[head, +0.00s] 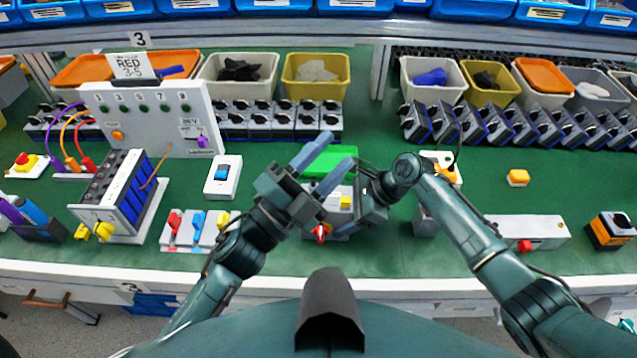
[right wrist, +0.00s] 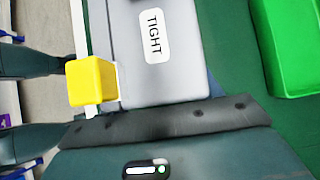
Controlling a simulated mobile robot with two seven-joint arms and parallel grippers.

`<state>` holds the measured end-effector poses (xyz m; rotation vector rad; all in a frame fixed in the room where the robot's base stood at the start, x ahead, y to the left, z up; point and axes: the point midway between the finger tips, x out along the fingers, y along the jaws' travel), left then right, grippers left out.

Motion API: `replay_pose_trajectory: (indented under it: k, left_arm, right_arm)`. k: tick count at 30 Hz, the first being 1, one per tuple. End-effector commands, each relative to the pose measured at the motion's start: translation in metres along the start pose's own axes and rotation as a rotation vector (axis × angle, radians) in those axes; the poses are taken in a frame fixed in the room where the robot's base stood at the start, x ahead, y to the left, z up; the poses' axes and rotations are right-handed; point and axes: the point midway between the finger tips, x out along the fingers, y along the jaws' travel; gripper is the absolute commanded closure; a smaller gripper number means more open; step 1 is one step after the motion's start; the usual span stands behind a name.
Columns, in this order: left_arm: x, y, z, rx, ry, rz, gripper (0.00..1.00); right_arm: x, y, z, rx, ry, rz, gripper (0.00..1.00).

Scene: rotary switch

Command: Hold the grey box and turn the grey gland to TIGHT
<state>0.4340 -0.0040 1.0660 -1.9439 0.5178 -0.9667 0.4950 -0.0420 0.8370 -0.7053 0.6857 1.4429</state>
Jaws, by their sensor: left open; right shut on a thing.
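The grey box (head: 337,217) stands on the green bench in front of me, partly covered by my grippers in the head view. In the right wrist view the grey box (right wrist: 178,75) carries a white TIGHT label (right wrist: 153,36), with a yellow block (right wrist: 91,81) at its left side. My right gripper (head: 358,212) is at the right side of the box and shut on it. My left gripper (head: 338,150) is open and empty, its two fingers above the box and apart from it. I cannot make out the grey gland; it seems hidden behind my left gripper.
A green block (head: 334,160) lies just behind the box. A red knob (head: 321,232) shows at its front. A blue rocker switch (head: 222,176) and a panel of coloured levers (head: 195,230) stand to the left.

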Motion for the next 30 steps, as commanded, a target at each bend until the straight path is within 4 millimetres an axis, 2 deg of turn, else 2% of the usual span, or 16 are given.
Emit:
replay_pose_trajectory:
  k: [1,3,6,9,12,14,17,20,24,27,30]
  left_arm:
    - [0.019,-0.002,-0.018,0.136,0.124,0.006,0.53]
    - [0.035,0.001,-0.043,0.326,0.292,0.017,0.53]
    - [0.050,0.012,-0.075,0.595,0.534,0.030,0.53]
    - [0.053,0.030,-0.094,0.862,0.779,0.048,0.53]
    - [0.050,0.050,-0.098,1.121,1.029,0.074,0.53]
    - [0.046,0.061,-0.092,1.272,1.181,0.098,0.53]
    - [0.037,0.075,-0.068,1.507,1.440,0.156,0.53]
    - [0.029,0.078,-0.028,1.718,1.706,0.246,0.53]
    - [0.023,0.059,0.038,1.926,2.056,0.425,0.53]
    - [0.019,0.047,0.062,1.917,2.264,0.551,0.53]
    - [0.014,0.040,0.070,1.832,2.399,0.655,0.53]
  right_arm:
    - [0.008,0.009,-0.011,0.011,0.022,0.027,0.60]
    - [0.008,0.009,-0.011,0.011,0.022,0.027,0.60]
    - [0.008,0.009,-0.011,0.011,0.022,0.027,0.60]
    - [0.008,0.009,-0.011,0.011,0.022,0.027,0.60]
    - [0.008,0.009,-0.011,0.011,0.022,0.027,0.60]
    - [0.008,0.009,-0.011,0.011,0.022,0.027,0.60]
    - [0.008,0.009,-0.011,0.010,0.022,0.027,0.60]
    - [0.008,0.009,-0.012,0.010,0.022,0.027,0.60]
    - [0.008,0.009,-0.012,0.010,0.022,0.027,0.60]
    - [0.008,0.009,-0.012,0.010,0.023,0.027,0.60]
    - [0.007,0.009,-0.013,0.009,0.024,0.025,0.60]
